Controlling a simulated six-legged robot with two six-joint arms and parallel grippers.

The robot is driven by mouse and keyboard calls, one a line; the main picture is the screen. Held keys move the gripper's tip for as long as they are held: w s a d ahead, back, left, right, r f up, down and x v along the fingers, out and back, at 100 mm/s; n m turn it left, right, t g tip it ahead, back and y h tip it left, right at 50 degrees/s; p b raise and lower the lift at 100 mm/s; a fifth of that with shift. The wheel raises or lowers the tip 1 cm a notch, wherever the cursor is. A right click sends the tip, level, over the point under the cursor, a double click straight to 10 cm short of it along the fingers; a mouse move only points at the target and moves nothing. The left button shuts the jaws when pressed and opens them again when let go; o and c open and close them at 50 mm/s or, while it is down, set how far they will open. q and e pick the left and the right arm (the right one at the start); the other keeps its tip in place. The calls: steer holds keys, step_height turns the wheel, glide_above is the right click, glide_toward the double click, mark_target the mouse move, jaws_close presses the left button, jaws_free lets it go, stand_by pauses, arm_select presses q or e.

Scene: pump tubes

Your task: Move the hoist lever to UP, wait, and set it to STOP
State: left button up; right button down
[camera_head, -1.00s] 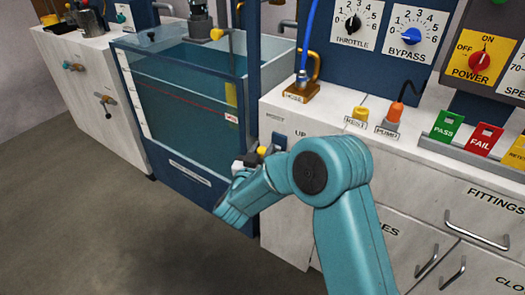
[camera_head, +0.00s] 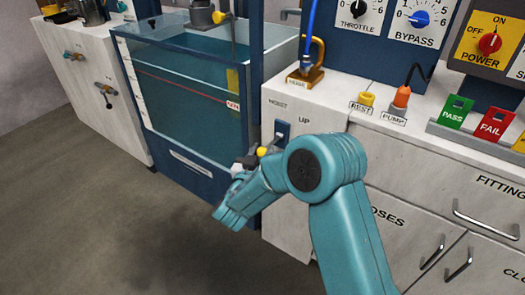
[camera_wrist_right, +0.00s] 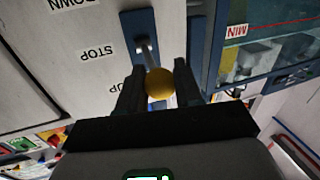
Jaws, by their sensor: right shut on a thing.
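The hoist lever has a yellow ball knob (camera_wrist_right: 160,84) on a short metal rod that comes out of a blue plate (camera_head: 282,132) on the white cabinet front. My right gripper (camera_head: 256,157) is at the knob; in the right wrist view its two dark fingers (camera_wrist_right: 159,92) are on either side of the knob, shut on it. The UP label (camera_head: 304,120) is beside the plate. In the wrist view STOP (camera_wrist_right: 97,53) and DOWN (camera_wrist_right: 70,4) also show, upside down, and the knob appears closest to UP. My left gripper is out of view.
A glass-sided water tank (camera_head: 185,105) with a red line stands left of the hoist cabinet. On the counter are a hose fitting (camera_head: 306,75), an orange pump plug (camera_head: 402,96) and the PASS (camera_head: 455,111) and FAIL tags. Open floor (camera_head: 110,230) lies in front.

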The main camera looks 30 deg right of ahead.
steer(key=shift+f, duration=0.35)
steer(key=c, duration=0.8)
jaws_free()
steer(key=shift+r, duration=0.1)
steer(key=p+v, duration=0.2)
steer(key=v, duration=1.4)
steer(key=shift+s+a, duration=0.1)
steer(key=shift+a, duration=0.05)
